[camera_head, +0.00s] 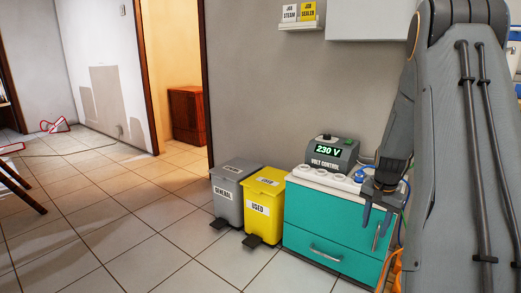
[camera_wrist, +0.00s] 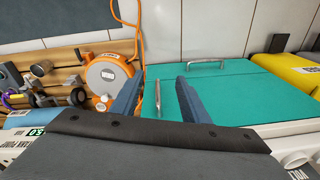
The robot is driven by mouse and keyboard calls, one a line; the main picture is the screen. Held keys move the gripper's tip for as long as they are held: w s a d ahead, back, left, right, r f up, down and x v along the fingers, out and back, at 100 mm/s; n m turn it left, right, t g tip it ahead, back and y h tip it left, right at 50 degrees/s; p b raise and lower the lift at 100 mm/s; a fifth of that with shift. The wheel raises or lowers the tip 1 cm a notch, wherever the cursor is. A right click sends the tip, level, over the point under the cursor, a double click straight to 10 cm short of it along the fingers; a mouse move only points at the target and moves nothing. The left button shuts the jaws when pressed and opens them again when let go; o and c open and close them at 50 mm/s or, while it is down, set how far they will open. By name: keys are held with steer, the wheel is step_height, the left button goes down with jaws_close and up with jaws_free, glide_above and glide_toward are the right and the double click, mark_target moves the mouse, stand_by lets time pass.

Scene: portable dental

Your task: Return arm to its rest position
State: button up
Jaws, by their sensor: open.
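My gripper (camera_head: 376,226) hangs fingers down in front of the right part of the teal cabinet (camera_head: 305,228) in the head view. In the wrist view my gripper (camera_wrist: 161,70) has its two blue-grey fingers spread apart with nothing held. A silver upright bar handle (camera_wrist: 157,97) shows between the fingers, on the teal front; I cannot tell how far the fingers are from it. My grey arm link fills the right side of the head view and hides what is behind it.
A volt control box (camera_head: 331,153) reading 230 V stands on the cabinet. A yellow bin (camera_head: 264,205) and a grey bin (camera_head: 231,190) stand left of it. An orange reel (camera_wrist: 108,75) and several tools sit to the left in the wrist view. The tiled floor at left is mostly clear.

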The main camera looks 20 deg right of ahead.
steer(key=s+a+r+n, duration=0.1)
steer(key=a+r+n, duration=0.2)
steer(key=a, duration=0.6)
steer(key=s+a+r+n+t, duration=0.1)
steer(key=s+a+r+n, duration=0.1)
steer(key=a, duration=0.7)
steer(key=s+a+r+n, duration=0.1)
steer(key=a+r+n, duration=0.2)
steer(key=a, duration=0.5)
steer(key=s+a+r+n+g+y, duration=0.1)
steer(key=s+a+r+n, duration=0.25)
steer(key=s+a, duration=0.55)
steer(key=s+a+r+n+y, duration=0.15)
steer(key=s+a+n, duration=0.25)
steer(key=s+a, duration=0.55)
steer(key=s+a+r+n+g, duration=0.1)
steer(key=s+a+r+n, duration=0.3)
steer(key=a, duration=0.9)
steer(key=d+r+m+h+p, duration=0.1)
steer(key=d+r+m+p, duration=0.2)
steer(key=d+r+p, duration=0.7)
steer(key=s+d+r+m+p, duration=0.1)
steer(key=d+r+m+p, duration=0.3)
steer(key=d+r+p, duration=0.6)
step_height(320, 180, up, 6)
steer(key=p, duration=1.4)
steer(key=shift+s+d+f+h+p, duration=0.25)
steer(key=shift+s+d+h+p, duration=0.05)
steer(key=shift+h, duration=0.05)
